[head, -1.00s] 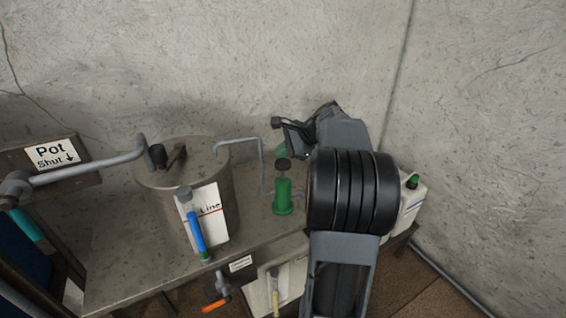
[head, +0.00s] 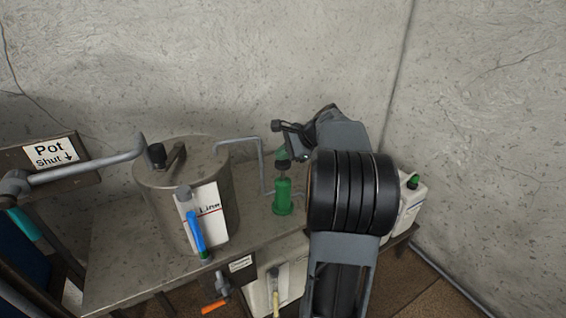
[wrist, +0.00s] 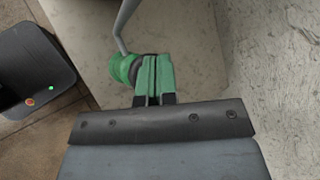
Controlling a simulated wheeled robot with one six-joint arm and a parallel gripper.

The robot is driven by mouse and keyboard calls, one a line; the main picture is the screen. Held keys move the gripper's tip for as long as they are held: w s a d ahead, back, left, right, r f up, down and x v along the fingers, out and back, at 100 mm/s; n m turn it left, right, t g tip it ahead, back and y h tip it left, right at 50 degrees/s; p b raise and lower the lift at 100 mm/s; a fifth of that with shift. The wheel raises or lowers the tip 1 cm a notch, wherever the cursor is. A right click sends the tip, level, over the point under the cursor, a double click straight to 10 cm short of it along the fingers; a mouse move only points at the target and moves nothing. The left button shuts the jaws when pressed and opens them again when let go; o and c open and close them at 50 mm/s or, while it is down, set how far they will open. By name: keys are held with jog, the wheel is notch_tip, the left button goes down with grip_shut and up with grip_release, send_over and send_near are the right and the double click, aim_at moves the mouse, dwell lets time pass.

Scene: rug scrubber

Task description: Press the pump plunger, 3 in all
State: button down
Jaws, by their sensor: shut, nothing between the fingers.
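The green pump (head: 283,198) stands upright on the bench, right of the metal pot, with a dark plunger knob (head: 283,165) on top. A thin grey pipe runs from the pump towards the pot. My gripper (head: 281,152) has green fingers, pressed together with nothing between them. In the head view its tips are at or just above the knob; I cannot tell whether they touch. In the wrist view my gripper (wrist: 152,62) covers part of the knob, and the green pump body (wrist: 122,69) shows beside the fingers.
The metal pot (head: 160,205) carries a sight gauge with blue liquid (head: 195,232) and a "Line" card (head: 210,208). A long grey lever (head: 90,167) reaches in from the "Pot Shut" sign (head: 50,152). A white jug (head: 411,200) stands right of my arm. A wall is behind.

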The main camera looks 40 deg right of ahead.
aim_at(284, 163)
jog(key=shift+f+b, duration=1.15)
jog(key=shift+f, duration=0.7)
dwell(1.1)
jog(key=shift+r, duration=0.15)
jog(key=shift+r+p, duration=2.15)
jog(key=shift+r, duration=0.1)
notch_tip(284, 163, up, 5)
jog(key=p, duration=0.4)
